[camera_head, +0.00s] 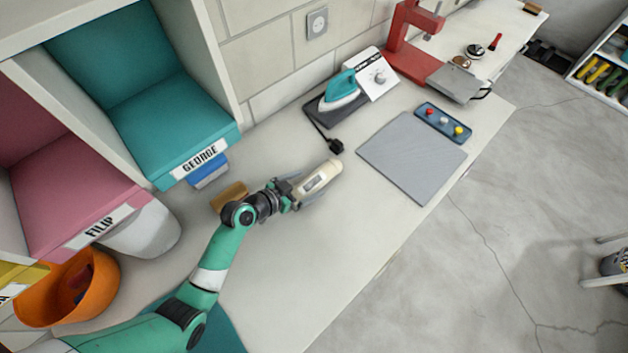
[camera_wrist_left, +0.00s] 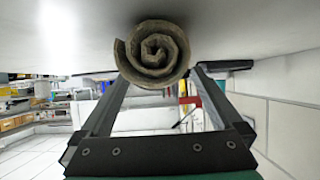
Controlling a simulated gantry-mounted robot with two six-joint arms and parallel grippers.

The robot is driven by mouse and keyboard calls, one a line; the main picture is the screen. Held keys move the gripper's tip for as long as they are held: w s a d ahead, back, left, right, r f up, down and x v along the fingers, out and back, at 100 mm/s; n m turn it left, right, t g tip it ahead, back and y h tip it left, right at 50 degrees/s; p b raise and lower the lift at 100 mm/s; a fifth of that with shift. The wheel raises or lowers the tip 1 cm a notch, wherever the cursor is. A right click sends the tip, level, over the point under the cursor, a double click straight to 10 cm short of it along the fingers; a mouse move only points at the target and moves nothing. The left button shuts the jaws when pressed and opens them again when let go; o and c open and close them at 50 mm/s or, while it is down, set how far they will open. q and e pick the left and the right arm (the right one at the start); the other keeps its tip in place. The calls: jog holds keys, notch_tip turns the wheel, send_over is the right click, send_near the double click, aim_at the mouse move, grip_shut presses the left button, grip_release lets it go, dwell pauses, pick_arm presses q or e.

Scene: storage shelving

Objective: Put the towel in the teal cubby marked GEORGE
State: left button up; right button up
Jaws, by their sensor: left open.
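The towel (camera_head: 322,176) is a cream roll with a printed band, lying on the white counter in the head view. In the left wrist view its spiral end (camera_wrist_left: 153,54) faces the camera. My left gripper (camera_head: 298,194) is open at the near end of the roll. Its fingers (camera_wrist_left: 160,88) reach toward the roll on both sides; I cannot tell whether they touch it. The teal cubby (camera_head: 150,112) with the GEORGE label (camera_head: 199,158) is at the upper left of the head view and looks empty. My right gripper is not in view.
A pink cubby marked FILIP (camera_head: 75,185) and an orange bowl (camera_head: 68,290) are at the left. A tan block (camera_head: 229,196) lies close to my left arm. A teal iron (camera_head: 341,90), grey mat (camera_head: 412,155) and blue tray (camera_head: 443,122) are farther along. The counter's front is clear.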

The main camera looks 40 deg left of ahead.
aim_at(310, 181)
pick_arm(q)
jog(key=x, duration=0.4)
jog(key=shift+r, duration=0.1)
jog(key=shift+c, duration=0.2)
grip_shut()
jog(key=shift+r, duration=0.55)
jog(key=r, duration=0.3)
jog(key=shift+s+d+r+p, duration=0.2)
jog(key=shift+s+p, duration=0.1)
jog(key=shift+p, duration=0.05)
jog(key=s+r, duration=0.1)
jog(key=s+d+r+p, duration=0.1)
jog(key=s+r, duration=0.1)
jog(key=r, duration=0.1)
jog(key=shift+s+d+r, duration=0.1)
jog(key=shift+s+d, duration=0.05)
jog(key=shift+d, duration=0.25)
jog(key=s+d+r+p, duration=0.2)
jog(key=s+p, duration=0.2)
jog(key=s, duration=0.2)
jog(key=s+d+r+n+y+p, duration=0.1)
jog(key=s+d+r+p, duration=0.2)
jog(key=s+p, duration=0.2)
jog(key=shift+s, duration=0.85)
